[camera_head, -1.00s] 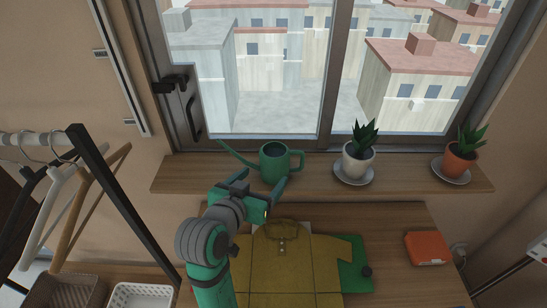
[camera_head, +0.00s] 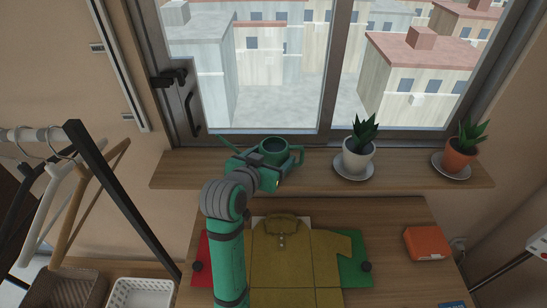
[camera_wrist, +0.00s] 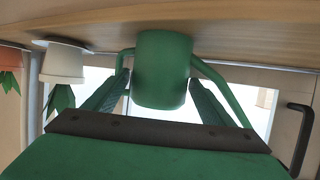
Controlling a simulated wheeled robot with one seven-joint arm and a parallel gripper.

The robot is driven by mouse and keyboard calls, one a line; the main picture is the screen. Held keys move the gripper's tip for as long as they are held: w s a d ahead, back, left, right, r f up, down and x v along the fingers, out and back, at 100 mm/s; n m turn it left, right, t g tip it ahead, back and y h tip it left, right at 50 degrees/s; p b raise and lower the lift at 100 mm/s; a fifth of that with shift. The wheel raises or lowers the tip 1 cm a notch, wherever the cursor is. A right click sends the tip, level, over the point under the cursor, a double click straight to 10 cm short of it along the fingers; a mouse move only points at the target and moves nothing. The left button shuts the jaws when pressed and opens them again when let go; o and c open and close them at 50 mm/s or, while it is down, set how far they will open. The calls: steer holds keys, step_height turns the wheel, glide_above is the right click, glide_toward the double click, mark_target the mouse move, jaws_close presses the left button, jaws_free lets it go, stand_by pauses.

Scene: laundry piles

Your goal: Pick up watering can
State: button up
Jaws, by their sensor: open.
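The green watering can (camera_head: 272,146) stands on the wooden window shelf, with its spout to the left and its handle to the right. My gripper (camera_head: 264,160) is at the can's near side and covers much of its body in the head view. In the wrist view, which shows the scene upside down, the can's body (camera_wrist: 162,72) lies between the two spread green fingers of my gripper (camera_wrist: 159,80). The fingers are open, one on each side of the body. Whether either one touches the can is not clear.
A white potted plant (camera_head: 358,158) and a terracotta potted plant (camera_head: 460,160) stand on saucers farther right on the shelf (camera_head: 405,178). The window is close behind. Below, a yellow shirt (camera_head: 290,255) and an orange box (camera_head: 427,243) lie on the table. A clothes rack is at left.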

steer(key=shift+x, duration=1.05)
steer(key=c, duration=0.9)
steer(key=shift+r, duration=0.1)
steer(key=shift+c, duration=1)
